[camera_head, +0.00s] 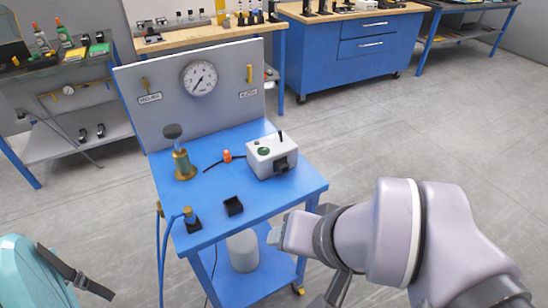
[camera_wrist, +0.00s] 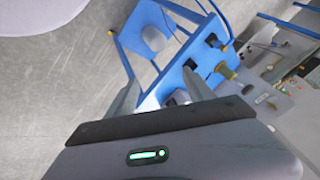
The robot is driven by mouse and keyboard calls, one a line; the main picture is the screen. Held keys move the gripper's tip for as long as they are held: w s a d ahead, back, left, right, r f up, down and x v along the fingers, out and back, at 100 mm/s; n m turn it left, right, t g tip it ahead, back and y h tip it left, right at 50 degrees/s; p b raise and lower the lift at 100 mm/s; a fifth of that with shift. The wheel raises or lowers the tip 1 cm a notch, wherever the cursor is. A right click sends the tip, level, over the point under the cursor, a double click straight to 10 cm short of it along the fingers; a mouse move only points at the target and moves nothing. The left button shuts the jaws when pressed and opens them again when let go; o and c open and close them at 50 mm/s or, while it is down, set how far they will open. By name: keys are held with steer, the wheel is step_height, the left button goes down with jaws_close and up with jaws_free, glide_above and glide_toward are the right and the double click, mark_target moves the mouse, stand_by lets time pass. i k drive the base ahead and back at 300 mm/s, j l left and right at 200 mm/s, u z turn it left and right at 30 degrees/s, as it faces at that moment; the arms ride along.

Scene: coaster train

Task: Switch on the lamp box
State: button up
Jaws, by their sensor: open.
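The lamp box is most likely the pale grey box (camera_head: 270,158) at the right back of the blue cart's top (camera_head: 215,190) in the head view. It has a green round part on top, a black part on its front and a thin dark stalk. I cannot tell its switch position. My gripper (camera_wrist: 160,90) is open in the wrist view, with nothing between its fingers. In the head view my arm's end is beside the cart's front right corner, apart from the box. In the wrist view the box is not clearly seen; a finger partly covers that area.
A panel with a gauge (camera_head: 199,78) rises behind. A white canister (camera_head: 243,251) stands below.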

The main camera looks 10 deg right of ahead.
mark_target(261, 153)
steer(key=i+l, duration=0.7)
steer(key=i+l+z, duration=0.05)
steer(key=i, duration=0.05)
